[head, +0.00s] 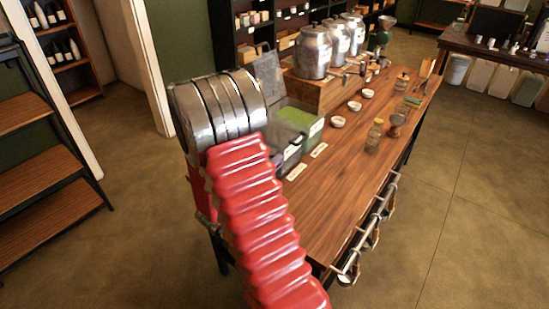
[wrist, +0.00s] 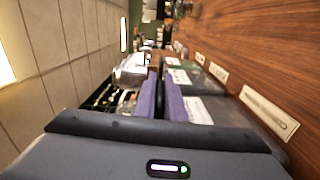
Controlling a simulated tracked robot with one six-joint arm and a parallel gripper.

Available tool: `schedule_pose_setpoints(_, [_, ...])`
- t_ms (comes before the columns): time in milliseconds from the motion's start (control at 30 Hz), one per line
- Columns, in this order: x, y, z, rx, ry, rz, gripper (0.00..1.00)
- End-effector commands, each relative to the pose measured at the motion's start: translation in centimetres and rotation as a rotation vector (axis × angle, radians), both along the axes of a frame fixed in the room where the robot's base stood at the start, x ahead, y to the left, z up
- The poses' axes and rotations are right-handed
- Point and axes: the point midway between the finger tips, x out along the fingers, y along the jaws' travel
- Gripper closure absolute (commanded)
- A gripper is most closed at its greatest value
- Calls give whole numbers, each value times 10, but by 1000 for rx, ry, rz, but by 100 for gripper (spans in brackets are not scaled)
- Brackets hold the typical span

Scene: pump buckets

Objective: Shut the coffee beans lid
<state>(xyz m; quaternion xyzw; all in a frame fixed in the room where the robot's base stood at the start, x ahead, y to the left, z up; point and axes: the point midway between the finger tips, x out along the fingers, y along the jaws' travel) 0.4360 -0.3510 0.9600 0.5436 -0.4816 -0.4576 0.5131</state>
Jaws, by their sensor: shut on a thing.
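My gripper (wrist: 164,84) shows in the wrist view as two upright purple-grey fingers, close together, with a thin dark piece between them, which looks like a lid edge. Its grip end is hidden behind my red and metal arm in the head view. Beside the fingers is a dark bin with a white label (wrist: 198,110). In the head view, a dark grey bin (head: 286,142) and a bin with green contents (head: 296,117) stand at the table's left end. A grey lid panel (head: 268,75) stands raised behind them. I cannot read which bin holds coffee beans.
The wooden table (head: 340,190) has clear space in front of the bins, with label cards (head: 297,172) on it. Metal canisters (head: 313,52) stand on a wooden riser behind. Small white bowls (head: 338,121) and a glass jar (head: 374,135) are further along. Portafilters hang from the front rail (head: 372,225).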

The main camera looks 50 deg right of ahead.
Motion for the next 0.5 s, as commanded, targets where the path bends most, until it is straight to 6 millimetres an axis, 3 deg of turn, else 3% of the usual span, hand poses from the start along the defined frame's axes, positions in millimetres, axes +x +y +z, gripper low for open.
schedule_pose_setpoints(500, [6,5,-11,7,5,17,100])
